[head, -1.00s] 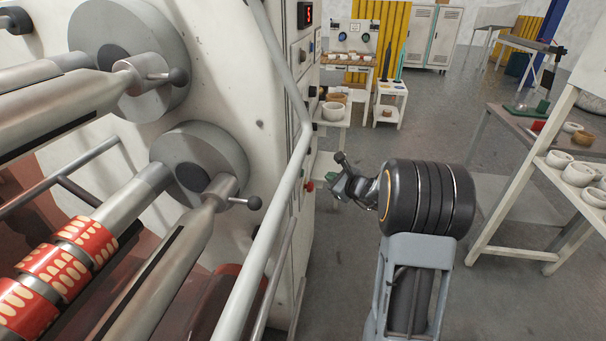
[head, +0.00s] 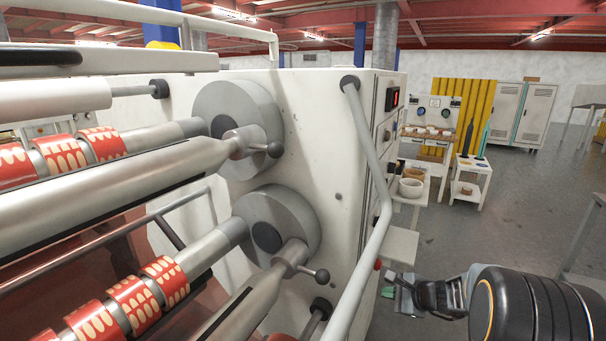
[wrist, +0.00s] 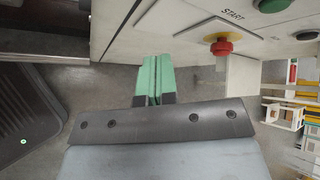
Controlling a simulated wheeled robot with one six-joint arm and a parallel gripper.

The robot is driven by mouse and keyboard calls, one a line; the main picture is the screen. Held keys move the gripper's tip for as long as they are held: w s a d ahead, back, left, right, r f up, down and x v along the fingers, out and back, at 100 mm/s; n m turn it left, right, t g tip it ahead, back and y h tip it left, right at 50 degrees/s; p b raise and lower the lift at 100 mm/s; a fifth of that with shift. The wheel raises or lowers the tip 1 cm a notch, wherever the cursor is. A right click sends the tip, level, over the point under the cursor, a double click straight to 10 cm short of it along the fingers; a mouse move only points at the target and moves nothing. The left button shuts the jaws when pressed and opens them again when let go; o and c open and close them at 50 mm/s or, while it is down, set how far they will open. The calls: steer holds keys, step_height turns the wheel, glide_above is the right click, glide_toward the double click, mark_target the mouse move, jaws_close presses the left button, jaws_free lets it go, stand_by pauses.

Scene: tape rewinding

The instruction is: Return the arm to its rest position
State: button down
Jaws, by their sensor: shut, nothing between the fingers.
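My gripper (head: 390,280) is at the lower right of the head view, in front of the end of the white rewinding machine (head: 342,200). In the wrist view, the green fingers of my gripper (wrist: 153,70) lie together, shut and empty. My dark, round arm joint (head: 535,305) shows at the lower right corner of the head view.
A red emergency button (wrist: 221,46) on the machine's panel is close to my fingers, to their right. A grey rail (head: 376,200) runs down the machine's end. Rollers carry red tape rolls (head: 160,285) at left. Open floor (head: 510,215) lies at right.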

steer(key=s+a+r+n+g+h+p, duration=0.2)
steer(key=s+a+r+n+g, duration=0.1)
steer(key=s+n, duration=0.4)
steer(key=s+a+r+n+g+h+p, duration=0.1)
steer(key=s+a+r+n+g+p, duration=0.2)
steer(key=s+n, duration=0.4)
steer(key=s+a+r+n+t+h+p, duration=0.1)
steer(key=s+a+r+n+h+p, duration=0.1)
steer(key=s+r+n, duration=0.3)
step_height(320, 180, up, 4)
steer(key=shift+s+a+h+p, duration=0.15)
steer(key=shift+s+h+p, duration=0.15)
steer(key=shift+s+h, duration=0.7)
steer(key=shift+s, duration=0.1)
stand_by(3.0)
